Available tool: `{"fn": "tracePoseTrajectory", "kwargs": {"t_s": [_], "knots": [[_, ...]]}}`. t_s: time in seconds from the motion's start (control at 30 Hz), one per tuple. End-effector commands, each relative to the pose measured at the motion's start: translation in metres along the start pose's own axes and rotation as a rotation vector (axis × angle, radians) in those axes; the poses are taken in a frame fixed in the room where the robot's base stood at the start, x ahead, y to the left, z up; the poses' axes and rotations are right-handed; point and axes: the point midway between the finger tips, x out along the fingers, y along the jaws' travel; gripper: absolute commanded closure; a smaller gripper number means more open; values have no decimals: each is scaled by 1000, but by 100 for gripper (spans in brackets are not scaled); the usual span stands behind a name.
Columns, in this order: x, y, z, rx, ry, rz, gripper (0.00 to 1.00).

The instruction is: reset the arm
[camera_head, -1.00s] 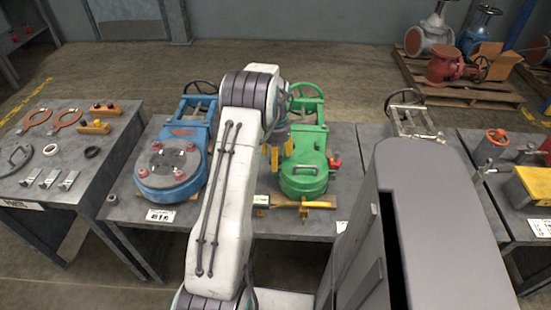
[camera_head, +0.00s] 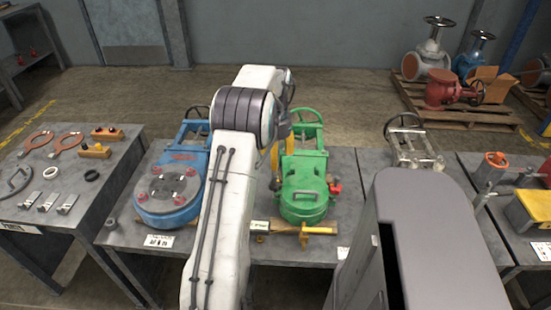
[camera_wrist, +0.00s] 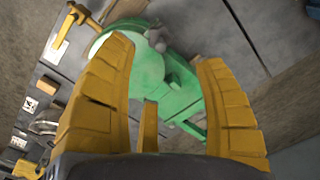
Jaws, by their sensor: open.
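My white arm rises from the bottom of the head view and bends at its elbow in front of the grey tables. My gripper (camera_wrist: 172,105) shows in the wrist view with its yellow fingers spread wide and nothing between them. In the head view it is mostly hidden behind the arm. The green valve (camera_head: 303,190) stands on the middle table, and it also shows beyond the fingers in the wrist view (camera_wrist: 178,82). The gripper appears above and apart from it.
The blue valve (camera_head: 170,195) stands left of my arm. A yellow-handled part (camera_head: 318,230) lies at the table's front edge. The left table (camera_head: 105,185) holds small parts. A pallet (camera_head: 470,115) with valves stands at the back right. Open floor lies behind the tables.

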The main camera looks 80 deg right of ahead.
Motion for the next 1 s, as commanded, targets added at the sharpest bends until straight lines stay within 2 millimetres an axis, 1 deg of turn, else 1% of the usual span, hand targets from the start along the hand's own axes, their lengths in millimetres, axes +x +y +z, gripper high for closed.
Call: {"fn": "tracePoseTrajectory", "kwargs": {"t_s": [0.67, 0.8, 0.9, 0.93, 1.0], "knots": [[0, 0, 0, -3, 0, 0, 36], [0, -1, -2, -50, 8, -3, 36], [0, -5, -11, -131, 47, -17, 36], [6, -4, -8, -162, 43, -14, 36], [24, 2, 4, -211, 8, -2, 36]]}}
